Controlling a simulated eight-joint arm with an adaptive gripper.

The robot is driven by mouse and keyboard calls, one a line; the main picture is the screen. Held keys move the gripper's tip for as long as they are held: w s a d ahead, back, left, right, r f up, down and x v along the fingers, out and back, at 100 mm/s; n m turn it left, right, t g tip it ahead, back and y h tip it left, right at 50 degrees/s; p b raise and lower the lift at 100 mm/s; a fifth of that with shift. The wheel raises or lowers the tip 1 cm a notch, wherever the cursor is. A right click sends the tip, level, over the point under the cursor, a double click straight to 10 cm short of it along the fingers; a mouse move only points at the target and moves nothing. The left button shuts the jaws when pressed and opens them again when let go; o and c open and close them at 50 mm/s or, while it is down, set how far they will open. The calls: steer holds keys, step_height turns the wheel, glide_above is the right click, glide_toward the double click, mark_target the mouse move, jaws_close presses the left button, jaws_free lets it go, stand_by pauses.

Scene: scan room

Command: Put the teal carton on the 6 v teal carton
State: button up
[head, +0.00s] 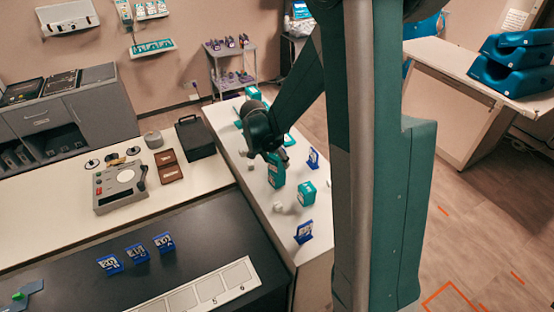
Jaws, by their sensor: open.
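Several teal cartons stand on the narrow white counter. One tall teal carton (276,174) stands right below my gripper (271,155). A shorter teal carton (307,193) with a white label stands nearer, to its right. Another teal carton (253,93) stands at the far end, and one more (289,139) is partly hidden behind my arm. The labels are too small to read, so I cannot tell which carton is the 6 v one. My gripper is open, small and dark in this view. I cannot tell whether its fingers are around the tall carton or just above it.
Blue tag stands (303,232) and small white pieces (278,206) share the white counter (270,222). A black tabletop with a numbered strip (205,290) lies in front. A grey console (120,186) and a black case (195,137) stand left. My arm column blocks the right.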

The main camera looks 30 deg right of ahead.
steer(key=shift+r, duration=0.15)
steer(key=v, duration=1.2)
stand_by(0.4)
steer(key=shift+s, duration=0.1)
stand_by(0.3)
steer(key=s+a+r+n+t+y, duration=0.1)
steer(key=s+a+r+n+t, duration=0.1)
steer(key=s, duration=0.6)
steer(key=s+a+r+n+t+y, duration=0.1)
steer(key=s+a+r+n, duration=0.3)
steer(key=s+a+n, duration=0.3)
steer(key=s+a+r+n+t+y, duration=0.2)
steer(key=s+a+r+n, duration=0.1)
steer(key=s, duration=0.8)
steer(key=shift+a+r+n+t, duration=0.3)
steer(key=shift+a+r+n, duration=0.1)
steer(key=shift+a+n, duration=0.5)
